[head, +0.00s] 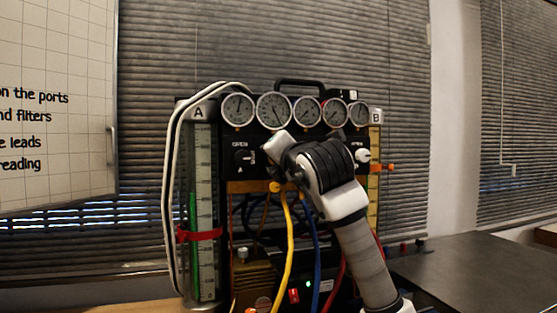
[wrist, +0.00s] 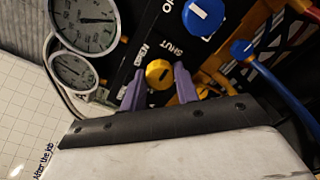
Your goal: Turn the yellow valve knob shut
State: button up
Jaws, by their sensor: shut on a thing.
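The yellow valve knob (wrist: 159,73) is on the dark panel in the wrist view. It has a dark slot mark on its face; the lettering OPEN and SHUT is printed beside it. My gripper (wrist: 159,76) has one purple finger on each side of the knob and is shut on it. In the head view my gripper and wrist are in front of the middle of the gauge rig (head: 242,135), and the yellow knob is hidden behind them. I cannot tell exactly which label the knob's mark points to.
A blue knob (wrist: 203,17) is close to the yellow one. Several round gauges (head: 274,110) line the rig's top. A yellow hose (head: 287,245) and a blue hose (head: 315,250) hang below my wrist. A dark tabletop (head: 475,265) is clear at the right.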

jog(key=o, duration=1)
jog(key=shift+c, duration=0.2)
jog(key=b+v, duration=0.2)
jog(key=v, duration=1.2)
